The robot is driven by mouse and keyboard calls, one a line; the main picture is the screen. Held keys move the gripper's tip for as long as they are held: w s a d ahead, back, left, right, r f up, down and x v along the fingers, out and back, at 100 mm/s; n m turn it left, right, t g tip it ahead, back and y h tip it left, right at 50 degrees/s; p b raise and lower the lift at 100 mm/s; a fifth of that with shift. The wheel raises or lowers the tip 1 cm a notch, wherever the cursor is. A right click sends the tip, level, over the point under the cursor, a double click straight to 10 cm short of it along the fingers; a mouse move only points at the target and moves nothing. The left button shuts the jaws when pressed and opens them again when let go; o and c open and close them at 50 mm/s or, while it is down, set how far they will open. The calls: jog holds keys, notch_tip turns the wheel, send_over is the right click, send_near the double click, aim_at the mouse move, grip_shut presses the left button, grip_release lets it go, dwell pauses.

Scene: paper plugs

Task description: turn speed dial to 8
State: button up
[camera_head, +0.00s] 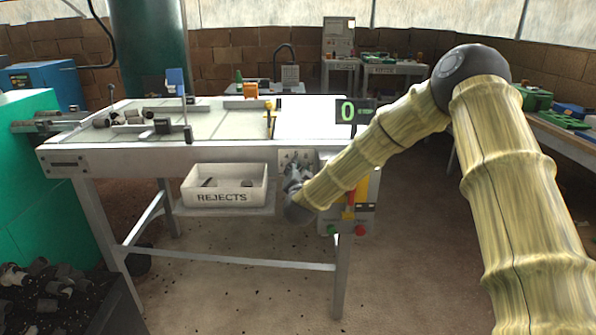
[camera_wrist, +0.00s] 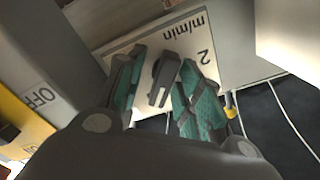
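The speed dial is a dark grey knob (camera_wrist: 163,78) on a pale panel (camera_wrist: 205,25) marked "m/min" and "2" in the wrist view. My gripper (camera_wrist: 165,98) has its teal-padded fingers apart, one on each side of the knob. Gaps show between pads and knob, so it looks open around it; contact at the far tips cannot be told. In the head view my gripper (camera_head: 294,175) is at the panel (camera_head: 297,155) on the table's front and hides the knob. The display (camera_head: 347,111) above reads 0. Most dial numbers are hidden.
A white REJECTS bin (camera_head: 224,187) sits on a shelf left of my gripper. A control box (camera_head: 360,215) with green and red buttons and a yellow-red part is on the right. An OFF label (camera_wrist: 42,95) shows close by. The table (camera_head: 170,152) holds dark and pale plugs.

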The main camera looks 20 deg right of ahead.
jog(key=v, duration=1.2)
jog(key=s+a+f+n+g+y, duration=0.2)
jog(key=s+f, duration=0.1)
jog(key=f, duration=0.4)
jog(key=s+a+f+n+g+y, duration=0.1)
jog(key=s+f, duration=0.2)
jog(key=f, duration=0.4)
jog(key=s+a+f+n+g+y, duration=0.2)
jog(key=s+f+n+g, duration=0.45)
jog(key=s+f, duration=1.7)
jog(key=s+d+f+n+g, duration=0.1)
jog(key=s+d+f+g, duration=0.2)
jog(key=s, duration=0.8)
jog(key=s+f+g, duration=0.4)
jog(key=s+g, duration=0.1)
jog(key=s, duration=0.7)
notch_tip(320, 180, up, 16)
jog(key=p, duration=1.6)
jog(key=shift+d+r, duration=0.15)
jog(key=shift+d, duration=0.05)
